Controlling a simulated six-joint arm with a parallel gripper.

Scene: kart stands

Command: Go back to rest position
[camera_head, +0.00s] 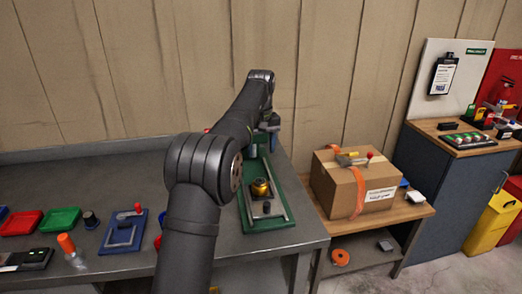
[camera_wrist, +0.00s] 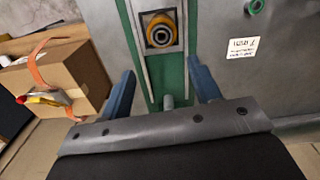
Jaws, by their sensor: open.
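My gripper (camera_wrist: 162,95) shows in the wrist view with its two blue fingers spread apart and nothing between them. In the head view my arm reaches over the grey bench, and my gripper (camera_head: 268,128) is partly hidden at its far end, above the back of the green fixture. The green fixture (camera_head: 276,222) has metal rails and holds a brass-coloured round part (camera_head: 260,187). In the wrist view the same round part (camera_wrist: 161,32) sits in a square seat, ahead of the fingers and apart from them.
A cardboard box (camera_head: 338,190) with an orange strap stands on a side table to the right. Red (camera_head: 22,223) and green (camera_head: 60,219) trays, a blue fixture (camera_head: 122,234) and a bottle (camera_head: 70,248) are on the bench at left. The back left of the bench is clear.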

